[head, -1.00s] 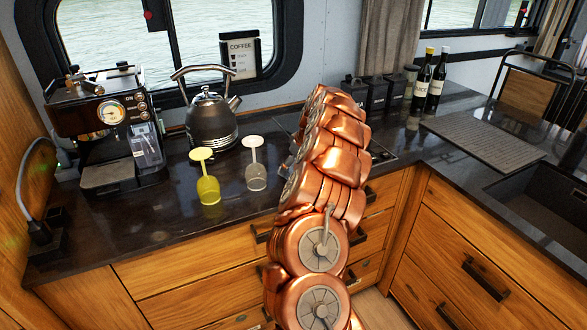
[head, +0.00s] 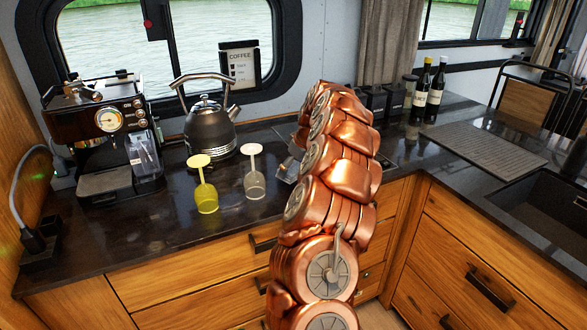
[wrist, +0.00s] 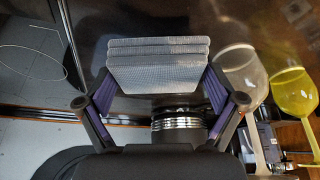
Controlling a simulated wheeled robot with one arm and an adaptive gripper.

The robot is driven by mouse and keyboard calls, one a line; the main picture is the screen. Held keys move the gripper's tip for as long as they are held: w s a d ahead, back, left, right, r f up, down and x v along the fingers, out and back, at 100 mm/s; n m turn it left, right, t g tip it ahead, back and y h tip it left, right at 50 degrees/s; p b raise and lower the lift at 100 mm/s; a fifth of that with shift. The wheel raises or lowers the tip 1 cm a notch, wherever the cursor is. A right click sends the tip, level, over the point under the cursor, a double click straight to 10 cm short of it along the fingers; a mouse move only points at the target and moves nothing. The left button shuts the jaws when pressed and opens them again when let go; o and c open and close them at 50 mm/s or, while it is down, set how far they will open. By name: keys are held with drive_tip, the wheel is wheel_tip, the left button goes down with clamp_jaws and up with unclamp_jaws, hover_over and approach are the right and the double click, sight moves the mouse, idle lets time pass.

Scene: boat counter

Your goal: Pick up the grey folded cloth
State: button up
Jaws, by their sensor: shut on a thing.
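The grey folded cloth (wrist: 158,68) is a thick stack of layers in the wrist view. My gripper (wrist: 160,88) is shut on it, with a purple-lined finger pressing at each side. The dark counter lies beyond the cloth; I cannot tell how far the cloth is above it. In the head view my copper-coloured arm hides most of the gripper and cloth. Only a small grey part shows beside the arm, right of the glasses.
An upside-down yellow glass (head: 206,196) and clear glass (head: 254,183) stand left of my arm. A kettle (head: 210,130) and coffee machine (head: 105,125) stand behind. A cooktop (wrist: 30,60) shows in the wrist view.

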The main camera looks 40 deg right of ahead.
drive_tip(key=s+a+r+b, duration=0.1)
drive_tip(key=s+a+b, duration=0.3)
drive_tip(key=s+a, duration=0.5)
drive_tip(key=shift+s+a+r, duration=0.2)
drive_tip(key=shift+a, duration=0.65)
